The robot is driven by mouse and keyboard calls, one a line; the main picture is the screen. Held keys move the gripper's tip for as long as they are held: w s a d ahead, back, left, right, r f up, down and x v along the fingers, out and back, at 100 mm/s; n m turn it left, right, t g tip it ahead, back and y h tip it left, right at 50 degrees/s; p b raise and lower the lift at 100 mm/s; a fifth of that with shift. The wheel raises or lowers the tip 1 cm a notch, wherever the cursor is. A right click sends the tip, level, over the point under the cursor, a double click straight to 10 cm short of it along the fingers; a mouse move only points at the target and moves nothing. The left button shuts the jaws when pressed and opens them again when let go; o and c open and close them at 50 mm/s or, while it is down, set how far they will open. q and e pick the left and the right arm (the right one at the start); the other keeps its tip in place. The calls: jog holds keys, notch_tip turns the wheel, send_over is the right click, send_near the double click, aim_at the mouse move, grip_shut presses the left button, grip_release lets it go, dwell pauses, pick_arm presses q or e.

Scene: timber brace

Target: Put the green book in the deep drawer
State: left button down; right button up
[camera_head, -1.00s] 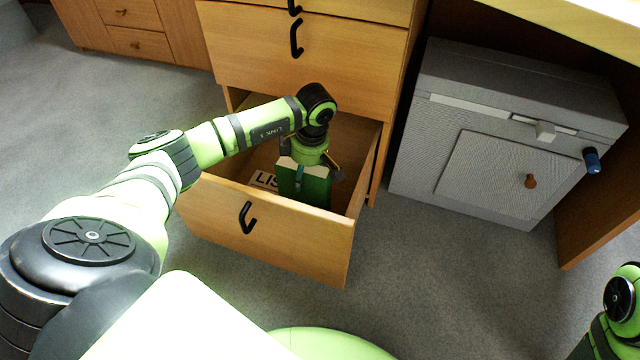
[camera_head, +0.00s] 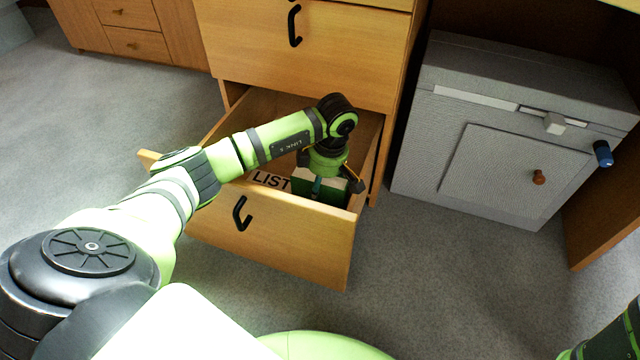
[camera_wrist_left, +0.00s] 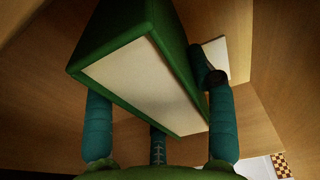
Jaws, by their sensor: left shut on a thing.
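The green book (camera_head: 331,195), with pale page edges, is upright inside the open deep drawer (camera_head: 285,243), near its right side. My left gripper (camera_head: 327,179) reaches down into the drawer and is shut on the book. The drawer front hides the book's lower part, so I cannot tell whether it touches the drawer floor. In the left wrist view the fingers (camera_wrist_left: 158,105) lie along both sides of the book (camera_wrist_left: 145,82), with wooden walls around it. Part of my right arm shows at the lower right of the head view, but its gripper does not.
A white sheet marked LIST (camera_head: 268,180) is in the drawer, left of the book. Shut drawers with black handles (camera_head: 294,26) are above. A grey cabinet (camera_head: 510,150) with an orange knob and blue handle stands at right. Carpet (camera_head: 430,290) in front is clear.

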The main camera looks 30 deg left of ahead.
pick_arm(q)
jog(key=shift+c, duration=2.1)
grip_release()
jog(key=shift+f, duration=0.1)
